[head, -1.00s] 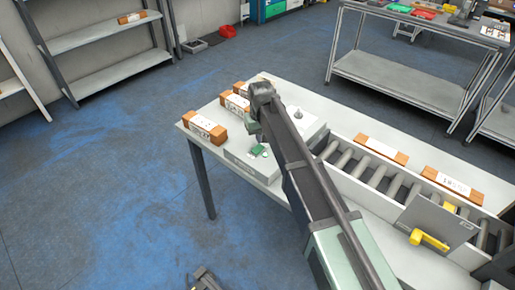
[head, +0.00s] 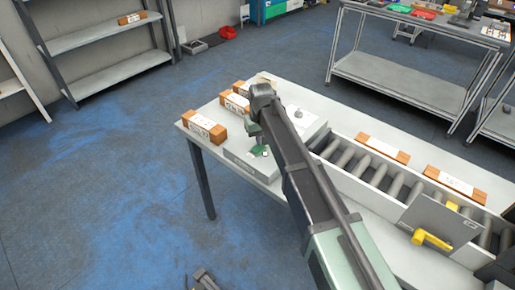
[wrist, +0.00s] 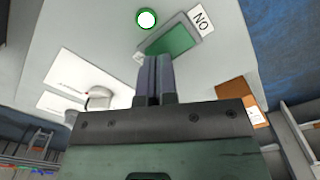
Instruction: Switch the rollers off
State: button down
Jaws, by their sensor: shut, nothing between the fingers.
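A light grey control box (head: 241,163) sits at the near left of the table. In the wrist view, its panel carries a green switch plate (wrist: 172,38) beside a label reading "ON" (wrist: 201,20). A round, bright white light with a green ring (wrist: 147,19) is next to the plate. My gripper (wrist: 153,60) is shut and empty, its fingertips at the plate's lower edge; I cannot tell whether they touch. In the head view, my gripper (head: 258,150) is over the box and partly hides the switch. The conveyor rollers (head: 376,173) lie to the right.
A grey knob (wrist: 98,97) stands on the panel. An orange-and-white box (head: 205,127) and others sit behind at the table's left. More boxes (head: 382,149) lie along the conveyor's far side. A grey plate with a yellow handle (head: 432,239) stands at the right.

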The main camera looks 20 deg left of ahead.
jog(key=shift+f+b, duration=0.5)
jog(key=shift+f, duration=0.05)
jog(key=shift+r, duration=0.1)
notch_tip(320, 180, up, 7)
jog(key=p, duration=0.7)
